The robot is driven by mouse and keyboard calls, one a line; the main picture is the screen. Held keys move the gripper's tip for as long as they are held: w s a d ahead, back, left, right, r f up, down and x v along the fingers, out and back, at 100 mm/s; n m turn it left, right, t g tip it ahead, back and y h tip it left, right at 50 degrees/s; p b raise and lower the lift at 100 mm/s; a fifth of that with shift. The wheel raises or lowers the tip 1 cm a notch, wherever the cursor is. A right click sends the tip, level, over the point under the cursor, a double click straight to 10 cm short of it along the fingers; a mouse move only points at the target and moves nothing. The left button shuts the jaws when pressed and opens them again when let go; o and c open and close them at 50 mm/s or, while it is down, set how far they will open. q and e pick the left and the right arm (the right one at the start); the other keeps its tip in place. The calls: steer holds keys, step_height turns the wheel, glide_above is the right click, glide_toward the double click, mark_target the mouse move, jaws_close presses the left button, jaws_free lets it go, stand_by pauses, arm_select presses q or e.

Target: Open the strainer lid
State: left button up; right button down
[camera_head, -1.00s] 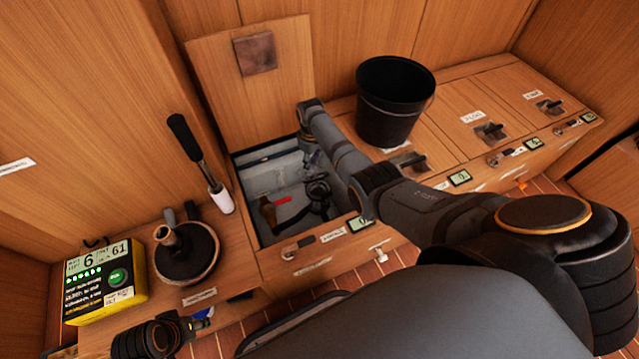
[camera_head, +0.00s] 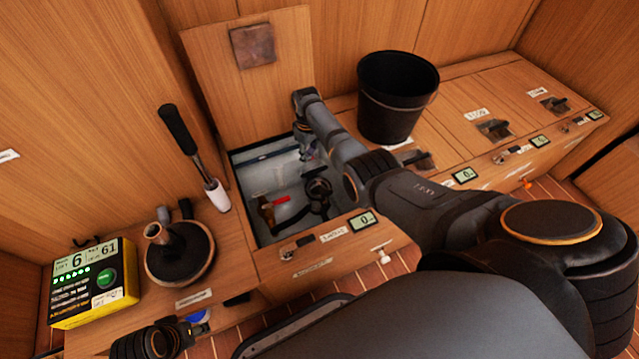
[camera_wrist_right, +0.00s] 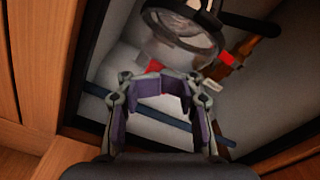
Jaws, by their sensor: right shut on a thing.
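The strainer (camera_head: 318,190) sits in the open compartment, with a dark ring on top. In the right wrist view its clear bowl and dark rim (camera_wrist_right: 185,28) are beyond my fingertips, apart from them. My right gripper (camera_head: 309,153) reaches down into the back of the compartment, behind the strainer. In the wrist view its purple-padded fingers (camera_wrist_right: 160,84) are close around a small red thing (camera_wrist_right: 155,66), mostly hidden. My left gripper (camera_head: 196,328) is low at the left, by the cabinet front; its fingers are too small to read.
A raised wooden hatch (camera_head: 255,60) stands behind the compartment. A red-handled valve (camera_head: 272,210) is left of the strainer. A black bucket (camera_head: 392,105) stands on the lids to the right. A pump with a black handle (camera_head: 180,130) and a yellow display box (camera_head: 95,285) are at the left.

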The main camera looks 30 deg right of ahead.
steer(key=shift+s+a+f, duration=0.1)
steer(key=shift+f, duration=0.1)
steer(key=shift+w+f+b, duration=0.25)
steer(key=shift+b, duration=0.4)
steer(key=shift+w+b, duration=0.35)
steer(key=shift+b, duration=0.4)
steer(key=shift+f, duration=0.1)
steer(key=shift+w+f+b, duration=0.3)
steer(key=shift+w+b, duration=0.05)
steer(key=shift+b, duration=0.75)
steer(key=shift+w+b, duration=0.3)
steer(key=shift+b, duration=0.3)
